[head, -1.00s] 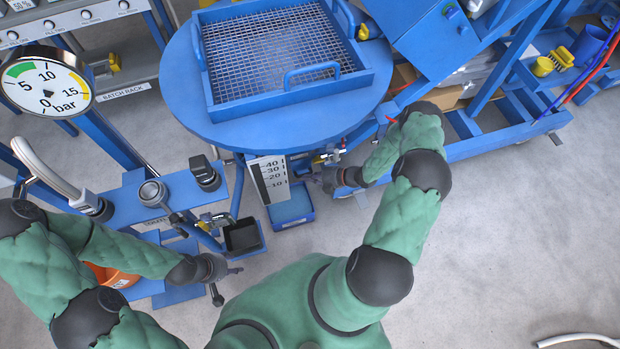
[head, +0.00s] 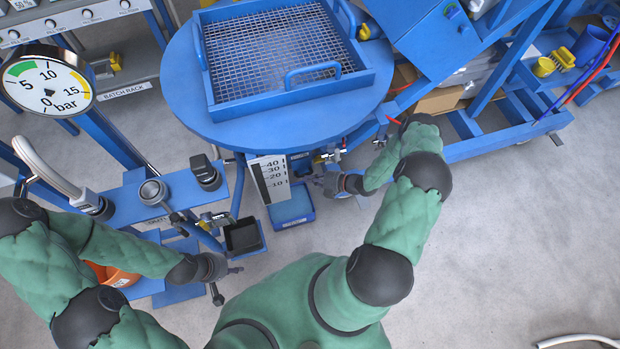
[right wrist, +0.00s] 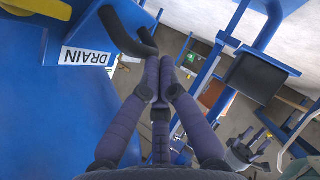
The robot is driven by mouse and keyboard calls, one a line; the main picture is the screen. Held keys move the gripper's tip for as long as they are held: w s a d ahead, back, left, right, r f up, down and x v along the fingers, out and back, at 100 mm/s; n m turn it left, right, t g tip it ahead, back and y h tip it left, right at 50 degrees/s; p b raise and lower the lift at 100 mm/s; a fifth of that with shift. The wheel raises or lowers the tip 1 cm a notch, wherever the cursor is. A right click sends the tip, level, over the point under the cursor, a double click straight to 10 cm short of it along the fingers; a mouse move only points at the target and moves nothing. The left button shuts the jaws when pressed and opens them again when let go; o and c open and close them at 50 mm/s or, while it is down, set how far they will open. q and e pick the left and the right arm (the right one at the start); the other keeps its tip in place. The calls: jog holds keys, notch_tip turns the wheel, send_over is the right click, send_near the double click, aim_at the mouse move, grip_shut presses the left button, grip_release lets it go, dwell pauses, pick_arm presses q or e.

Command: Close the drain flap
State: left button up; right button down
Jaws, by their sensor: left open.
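In the right wrist view a blue panel (right wrist: 60,110) carries a white DRAIN label (right wrist: 87,56). A black bent handle (right wrist: 122,28) stands out beside the label, its lower end close to my right fingertips. I cannot tell which part is the flap itself or how far it is open. My right gripper (right wrist: 159,62) has its fingertips together with nothing clearly between them; the head view shows it (head: 328,183) below the round blue vessel (head: 265,125). My left gripper (head: 232,269) is open and empty near the black bin, away from the drain.
A level scale (head: 270,180) and a blue tray (head: 291,207) are left of my right gripper. A black bin (head: 243,237) and a blue stand (head: 135,200) are near my left arm. A blue cart frame (head: 500,135) stands right.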

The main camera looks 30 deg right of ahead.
jog(key=shift+w+d+f+n+t+y, duration=0.1)
jog(key=shift+w+f+n+t, duration=0.25)
jog(key=shift+f, duration=0.3)
jog(key=shift+w+d+f+n+t+y, duration=0.1)
jog(key=shift+f+n+t, duration=0.3)
jog(key=shift+f+t, duration=0.25)
jog(key=shift+w+f+n+t+y, duration=0.1)
jog(key=shift+w+f+n+t, duration=0.25)
jog(key=shift+f, duration=0.3)
jog(key=shift+s, duration=0.1)
pick_arm(q)
jog(key=shift+s, duration=0.1)
